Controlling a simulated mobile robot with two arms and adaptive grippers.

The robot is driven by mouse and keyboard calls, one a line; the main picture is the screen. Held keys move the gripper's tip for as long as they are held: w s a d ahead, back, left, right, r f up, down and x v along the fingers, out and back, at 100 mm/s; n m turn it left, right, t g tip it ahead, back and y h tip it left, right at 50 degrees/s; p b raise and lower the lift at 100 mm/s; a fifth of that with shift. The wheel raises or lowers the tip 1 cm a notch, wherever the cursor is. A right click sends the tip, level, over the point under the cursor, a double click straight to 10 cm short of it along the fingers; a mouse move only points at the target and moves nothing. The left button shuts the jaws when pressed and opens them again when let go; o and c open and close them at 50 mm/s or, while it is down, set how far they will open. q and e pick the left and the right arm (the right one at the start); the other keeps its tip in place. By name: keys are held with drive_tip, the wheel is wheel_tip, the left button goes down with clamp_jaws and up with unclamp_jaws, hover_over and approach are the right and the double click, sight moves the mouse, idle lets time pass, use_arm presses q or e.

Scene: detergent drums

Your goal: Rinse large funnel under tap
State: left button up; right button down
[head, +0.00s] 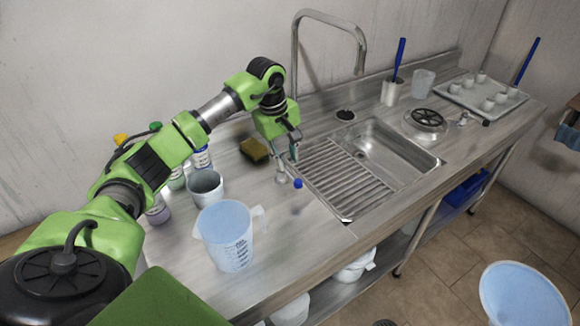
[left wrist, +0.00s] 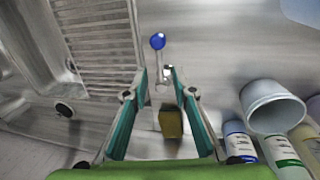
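A light-blue, wide-mouthed vessel (head: 522,295), apparently the large funnel, shows at the lower right of the head view. Its lower end and whatever holds it are out of frame. The metal gooseneck tap (head: 296,55) rises behind the sink. A small lever with a blue knob (head: 298,183) stands left of the sink; the knob also shows in the left wrist view (left wrist: 157,41). My left gripper (head: 291,150) is over the counter close to this lever. In the left wrist view its teal fingers (left wrist: 157,80) are apart, with the lever's stem between the tips; contact is unclear. My right gripper is out of view.
The sink (head: 410,155) with its ribbed drainboard looks empty. A yellow-brown sponge (head: 254,150) lies beside my left gripper. A measuring jug (head: 226,235), a grey cup (head: 206,187) and bottles crowd the left counter. A tray of cups (head: 485,97) stands far right.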

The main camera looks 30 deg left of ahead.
sight(291, 175)
use_arm(q)
drive_tip(key=f, duration=0.2)
drive_tip(key=w+f+p, duration=0.1)
drive_tip(key=f, duration=0.2)
drive_tip(key=shift+d+f, duration=0.2)
drive_tip(key=shift+f, duration=0.1)
clamp_jaws()
